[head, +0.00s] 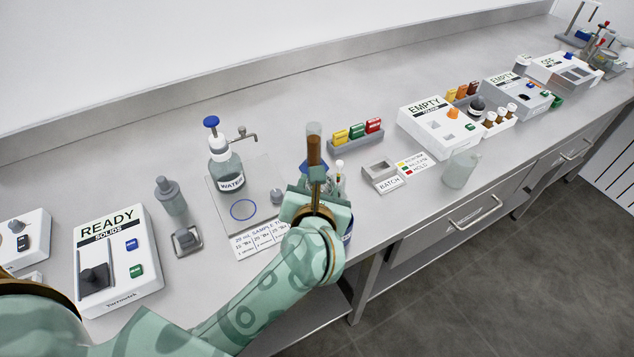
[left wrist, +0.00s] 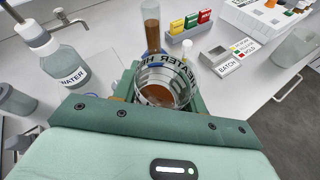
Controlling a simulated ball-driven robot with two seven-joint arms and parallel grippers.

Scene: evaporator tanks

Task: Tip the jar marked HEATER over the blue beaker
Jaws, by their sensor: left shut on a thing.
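My left gripper (head: 318,190) reaches in from the left over the bench's front part. In the left wrist view the gripper (left wrist: 162,98) is shut around a clear glass jar (left wrist: 180,78) lettered HEATER. I look into its open mouth and see brown contents at the bottom. In the head view my gripper and arm hide most of the jar. A clear tube with brown contents (left wrist: 152,30) stands just beyond it. I cannot pick out the blue beaker for sure; a blue-and-white edge (head: 348,232) shows beside my wrist, mostly hidden. My right gripper is not in view.
A WATER bottle (head: 227,170) stands on a plate left of the gripper. A rack of coloured blocks (head: 356,136), a BATCH tray (head: 380,170) and a clear beaker (head: 460,168) stand to the right. A READY box (head: 115,255) is at the left. The bench's front edge is close.

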